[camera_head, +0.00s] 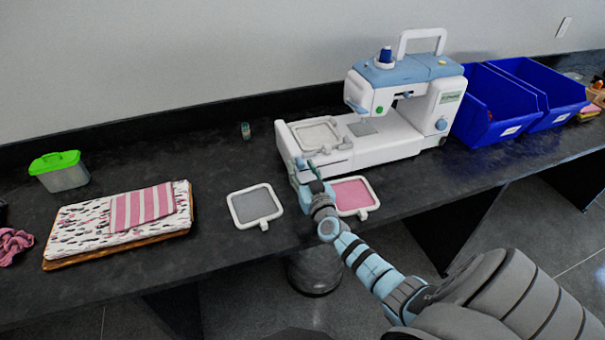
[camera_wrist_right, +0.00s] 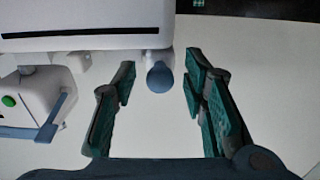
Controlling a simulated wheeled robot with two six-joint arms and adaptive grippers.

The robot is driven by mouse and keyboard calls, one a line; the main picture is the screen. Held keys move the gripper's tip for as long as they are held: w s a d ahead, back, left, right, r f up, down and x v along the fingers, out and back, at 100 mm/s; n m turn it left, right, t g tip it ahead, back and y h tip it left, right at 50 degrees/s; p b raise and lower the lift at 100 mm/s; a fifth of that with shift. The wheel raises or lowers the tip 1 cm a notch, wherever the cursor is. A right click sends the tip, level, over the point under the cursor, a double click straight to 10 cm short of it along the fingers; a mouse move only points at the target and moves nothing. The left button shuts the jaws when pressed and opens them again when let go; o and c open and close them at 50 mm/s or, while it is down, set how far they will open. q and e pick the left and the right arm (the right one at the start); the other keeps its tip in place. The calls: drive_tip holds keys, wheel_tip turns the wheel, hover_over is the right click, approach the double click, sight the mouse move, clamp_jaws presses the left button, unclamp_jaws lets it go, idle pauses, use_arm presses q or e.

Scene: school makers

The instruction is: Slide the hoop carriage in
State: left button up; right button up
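The white sewing machine (camera_head: 395,135) with blue trim stands at the back of the dark bench. The hoop carriage (camera_head: 292,141), a white unit carrying a square hoop (camera_head: 317,134) with pale fabric, sits at the machine's left end. My right gripper (camera_head: 306,166) is at the front left of the machine, by the carriage. In the right wrist view its two fingers are apart (camera_wrist_right: 160,82), with a blue-grey knob (camera_wrist_right: 160,76) showing between them. I cannot tell whether they touch it. The fingers partly hide the carriage front in the head view. My left gripper is not in view.
A grey-fabric hoop (camera_head: 254,205) and a pink-fabric hoop (camera_head: 355,195) lie along the front edge, the pink one close to my right arm. Folded fabric (camera_head: 95,225) on a board and a green-lidded box (camera_head: 62,179) are left. Blue bins (camera_head: 490,128) stand right.

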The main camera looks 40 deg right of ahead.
clamp_jaws()
